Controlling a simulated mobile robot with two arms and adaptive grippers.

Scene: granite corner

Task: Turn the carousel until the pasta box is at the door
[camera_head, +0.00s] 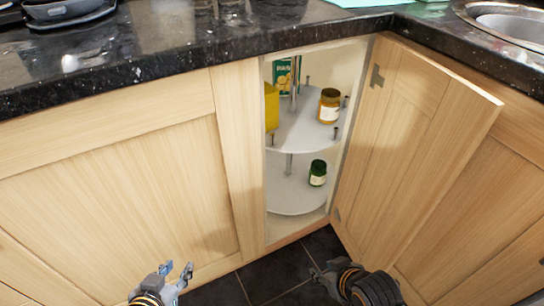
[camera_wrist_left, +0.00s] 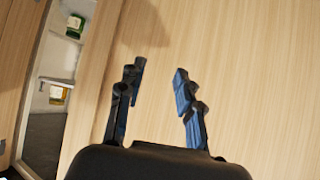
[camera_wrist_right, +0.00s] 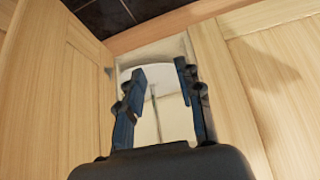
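The carousel has a round upper shelf (camera_head: 297,133) and lower shelf (camera_head: 290,196) on a central pole inside the corner cabinet. The green pasta box (camera_head: 284,75) stands at the back of the upper shelf, partly hidden by the counter and pole. The carousel also shows in the right wrist view (camera_wrist_right: 150,72). My left gripper (camera_head: 177,271) is open and empty in front of the left cabinet panel, left of the opening. My right gripper (camera_head: 318,274) is low in front of the opening, near the open door; the right wrist view shows its fingers apart and empty.
A dark green jar (camera_head: 317,173) stands on the lower shelf. The open cabinet door (camera_head: 405,135) bounds the opening at right. The dark granite counter (camera_head: 160,60) overhangs above.

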